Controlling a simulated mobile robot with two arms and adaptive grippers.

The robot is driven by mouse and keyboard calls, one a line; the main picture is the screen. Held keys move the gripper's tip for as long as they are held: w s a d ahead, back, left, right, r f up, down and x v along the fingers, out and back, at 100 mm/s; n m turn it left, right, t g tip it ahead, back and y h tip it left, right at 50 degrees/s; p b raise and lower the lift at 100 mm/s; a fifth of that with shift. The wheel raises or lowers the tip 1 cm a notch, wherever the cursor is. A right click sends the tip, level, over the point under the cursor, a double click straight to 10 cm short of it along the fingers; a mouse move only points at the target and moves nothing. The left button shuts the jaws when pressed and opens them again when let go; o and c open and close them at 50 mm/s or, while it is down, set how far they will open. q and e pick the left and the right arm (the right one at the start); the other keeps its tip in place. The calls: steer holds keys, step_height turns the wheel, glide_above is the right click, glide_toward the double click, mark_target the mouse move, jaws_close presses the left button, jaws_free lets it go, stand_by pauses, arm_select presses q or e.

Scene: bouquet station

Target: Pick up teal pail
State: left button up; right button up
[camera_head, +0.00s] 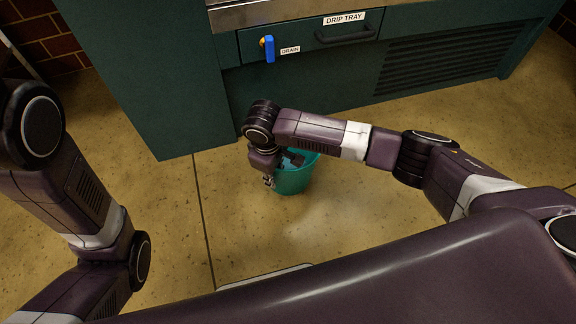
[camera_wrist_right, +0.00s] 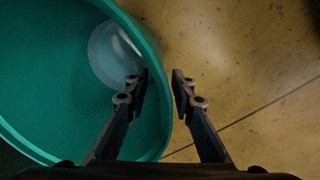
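The teal pail (camera_head: 293,183) stands upright on the floor, below the front of the dark green cabinet. My right gripper (camera_head: 268,182) points down at the pail's left side in the head view, and my arm hides part of the pail's top. In the right wrist view, the pail (camera_wrist_right: 60,95) fills the left side. The right gripper (camera_wrist_right: 160,77) has its fingers apart there, one over the pail's inside and one over the floor outside, with the rim between them. I cannot tell whether either finger touches the wall. My left arm shows at the left, but its gripper is out of view.
The green cabinet (camera_head: 150,85) stands behind the pail, with a drip tray drawer (camera_head: 300,38), a blue drain handle (camera_head: 269,48) and a vent grille (camera_head: 450,60). The tan floor (camera_head: 235,230) around the pail is clear. A brick wall shows at the upper left.

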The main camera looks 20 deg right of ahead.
steer(key=shift+f, duration=0.2)
jaws_close()
stand_by(0.4)
steer(key=shift+w, duration=0.1)
